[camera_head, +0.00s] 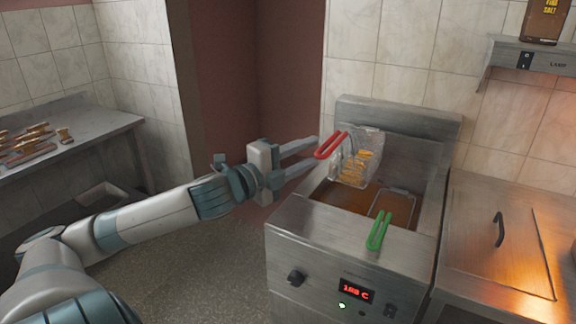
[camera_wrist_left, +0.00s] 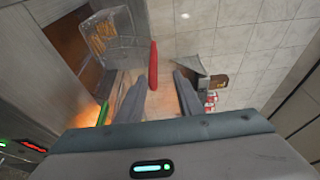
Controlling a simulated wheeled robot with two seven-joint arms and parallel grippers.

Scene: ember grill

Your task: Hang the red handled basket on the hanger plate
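The red handled basket (camera_head: 365,165) is a wire basket with yellow fries in it. It is raised and tilted at the left of the fryer's upright back plate (camera_head: 398,117); I cannot tell if it is hooked there. Its red handle (camera_head: 331,145) points left toward my left gripper (camera_head: 316,152). The gripper's two fingers are spread. In the left wrist view, the red handle (camera_wrist_left: 153,66) lies just beyond the fingertips (camera_wrist_left: 160,76), nearer the left finger, with no clear grip on it. The basket's mesh (camera_wrist_left: 108,36) shows too. My right gripper is not in view.
A basket with a green handle (camera_head: 378,231) sits in the fryer (camera_head: 300,232). A metal counter with a lid (camera_head: 490,250) stands at right, under a lamp shelf (camera_head: 540,57). A side table (camera_head: 90,142) with items is at left. Floor between is open.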

